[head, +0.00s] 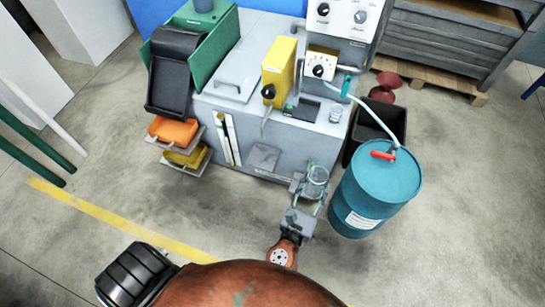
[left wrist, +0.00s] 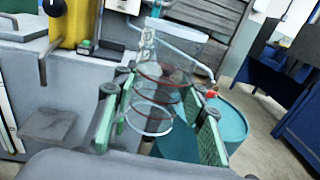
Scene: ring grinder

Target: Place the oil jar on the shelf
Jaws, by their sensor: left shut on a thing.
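The oil jar (head: 317,178), a clear glass jar, is in my left gripper (head: 308,190), in front of the grey machine and left of the blue drum. In the left wrist view the jar (left wrist: 153,112) is see-through with thin reddish rings. It sits between the green-padded fingers of my left gripper (left wrist: 158,128), which are shut on it. The jar is held in the air. I cannot tell which surface is the task's shelf; a small grey ledge (head: 263,157) juts from the machine's front. My right gripper is not in view.
The grey machine (head: 223,117) carries a yellow box (head: 279,68) and a small clear vessel (head: 336,115) on top. The blue drum (head: 377,187) with a red tap and hose stands close at right. A black bin (head: 385,117) is behind it. Floor at left front is open.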

